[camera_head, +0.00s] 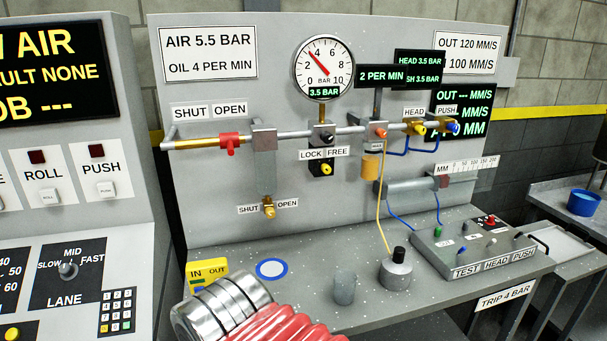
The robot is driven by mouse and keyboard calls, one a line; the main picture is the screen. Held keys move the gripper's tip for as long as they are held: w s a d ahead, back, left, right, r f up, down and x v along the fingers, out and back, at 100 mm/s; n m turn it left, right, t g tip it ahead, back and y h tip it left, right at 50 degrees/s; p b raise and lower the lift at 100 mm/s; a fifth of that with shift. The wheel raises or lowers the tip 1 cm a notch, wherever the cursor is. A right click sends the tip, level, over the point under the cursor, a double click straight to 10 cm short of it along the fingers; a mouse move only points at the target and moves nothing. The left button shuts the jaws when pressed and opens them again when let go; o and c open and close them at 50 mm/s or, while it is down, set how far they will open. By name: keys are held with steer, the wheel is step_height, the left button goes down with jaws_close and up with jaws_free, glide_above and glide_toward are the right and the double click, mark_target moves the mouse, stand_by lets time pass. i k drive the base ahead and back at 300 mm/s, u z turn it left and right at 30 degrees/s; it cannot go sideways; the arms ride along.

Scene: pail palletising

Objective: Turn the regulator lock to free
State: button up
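The regulator (322,137) is a dark block on the horizontal pipe, below the round pressure gauge (324,68). A LOCK / FREE label (311,155) sits just under it, with LOCK at left and FREE at right. Below the label is a small black block with a yellow knob (326,169). Which way the lock is turned is too small to tell. The gauge's red needle points up and left, and its green readout says 3.5 BAR. My gripper's fingers do not show; a silver ribbed part and red bellows, apparently mine, fill the bottom, well below the regulator.
A red-handled valve (229,144) is left on the pipe, and a brass valve (268,207) is lower. The bench holds a grey cup (344,290), a silver canister (396,270) with a yellow hose, and a button box (480,249). A control cabinet (70,180) stands at left.

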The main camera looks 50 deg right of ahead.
mark_target(326, 169)
steer(key=u, duration=0.7)
steer(key=k, duration=1.5)
steer(key=z, duration=0.6)
steer(key=i, duration=1)
steer(key=z, duration=0.05)
